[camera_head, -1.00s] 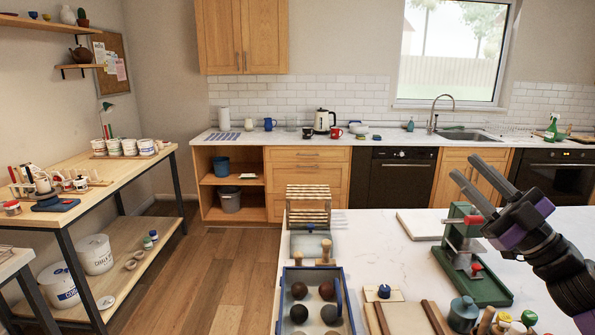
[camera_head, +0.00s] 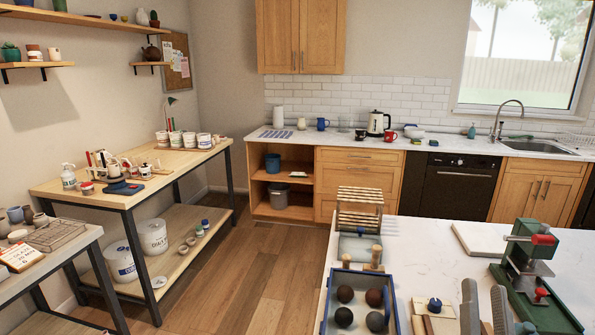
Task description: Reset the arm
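My gripper (camera_head: 485,288) shows at the bottom edge in the head view, with two grey fingers pointing up, apart from each other with nothing between them. The rest of the gripper and arm is below the frame. The fingers appear in front of the white worktop, between a wooden board with a blue-knobbed tool (camera_head: 434,305) on the left and a green press with a red handle (camera_head: 535,268) on the right.
A blue tray (camera_head: 335,285) with several balls and a slatted wooden rack (camera_head: 359,207) stand along the worktop's left edge. A pale board (camera_head: 480,239) lies farther back. A wooden workbench (camera_head: 150,180) stands at left, with open floor (camera_head: 250,265) between.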

